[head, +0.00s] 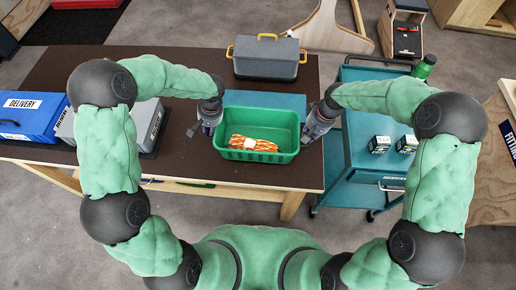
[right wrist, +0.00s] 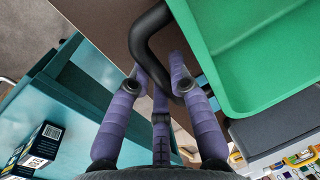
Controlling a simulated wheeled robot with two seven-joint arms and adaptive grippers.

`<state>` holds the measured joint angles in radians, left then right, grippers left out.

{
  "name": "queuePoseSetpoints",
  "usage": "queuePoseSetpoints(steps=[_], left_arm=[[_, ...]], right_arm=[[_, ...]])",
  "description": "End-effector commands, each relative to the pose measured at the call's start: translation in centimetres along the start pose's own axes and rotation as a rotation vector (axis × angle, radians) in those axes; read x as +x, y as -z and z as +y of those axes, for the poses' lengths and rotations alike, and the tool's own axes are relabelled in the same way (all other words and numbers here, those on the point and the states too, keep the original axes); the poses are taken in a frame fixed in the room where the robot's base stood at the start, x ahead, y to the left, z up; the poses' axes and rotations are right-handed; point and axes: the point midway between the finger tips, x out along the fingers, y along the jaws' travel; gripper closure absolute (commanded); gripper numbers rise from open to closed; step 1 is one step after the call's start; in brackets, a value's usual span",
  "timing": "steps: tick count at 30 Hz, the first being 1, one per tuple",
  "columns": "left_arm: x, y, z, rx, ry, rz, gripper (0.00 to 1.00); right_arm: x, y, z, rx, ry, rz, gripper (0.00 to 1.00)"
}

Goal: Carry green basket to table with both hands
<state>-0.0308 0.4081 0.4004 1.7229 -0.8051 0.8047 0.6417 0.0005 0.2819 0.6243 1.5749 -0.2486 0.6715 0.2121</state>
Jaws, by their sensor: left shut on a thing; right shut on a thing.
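The green basket (head: 262,157) is over the front right part of the dark brown table (head: 90,70) in the head view. It looks level; I cannot tell whether its bottom touches the table. A coiled orange and white rope (head: 252,143) lies inside. My left gripper (head: 211,122) is shut at the basket's left end, though its grip is small in view. My right gripper (head: 314,124) is at the right end. In the right wrist view, its purple fingers (right wrist: 160,72) close around the black handle (right wrist: 148,38) beside the green wall (right wrist: 225,60).
A teal mat (head: 285,101) and a grey toolbox with yellow handles (head: 267,62) lie behind the basket. A blue delivery box (head: 30,118) and a grey case (head: 147,122) are at left. A teal cart (head: 348,165) with small boxes (head: 380,144) and a green bottle (head: 424,66) stands close at right.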

Motion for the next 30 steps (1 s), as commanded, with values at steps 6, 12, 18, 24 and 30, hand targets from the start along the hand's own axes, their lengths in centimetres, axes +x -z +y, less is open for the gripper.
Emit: queuePoseSetpoints(steps=[6, 12, 18, 24, 30], left_arm=[[0.1, 0.0, 0.1, 0.001, -0.001, 0.001, 1.00], [0.3, 0.0, 0.1, 0.001, -0.001, 0.001, 1.00], [1.0, 0.0, 0.3, 0.001, -0.001, 0.001, 1.00], [1.8, 0.0, 0.4, 0.001, -0.001, 0.001, 1.00], [2.7, 0.0, 0.6, 0.001, -0.001, 0.001, 1.00]], right_arm=[[0.1, 0.0, -0.1, 0.000, 0.001, 0.000, 1.00], [0.3, 0.0, 0.0, 0.000, 0.001, 0.000, 1.00], [1.0, 0.0, 0.1, 0.000, 0.001, 0.000, 1.00], [1.8, 0.0, 0.3, 0.000, 0.001, 0.000, 1.00], [2.7, 0.0, 0.5, 0.000, 0.001, 0.000, 1.00]])
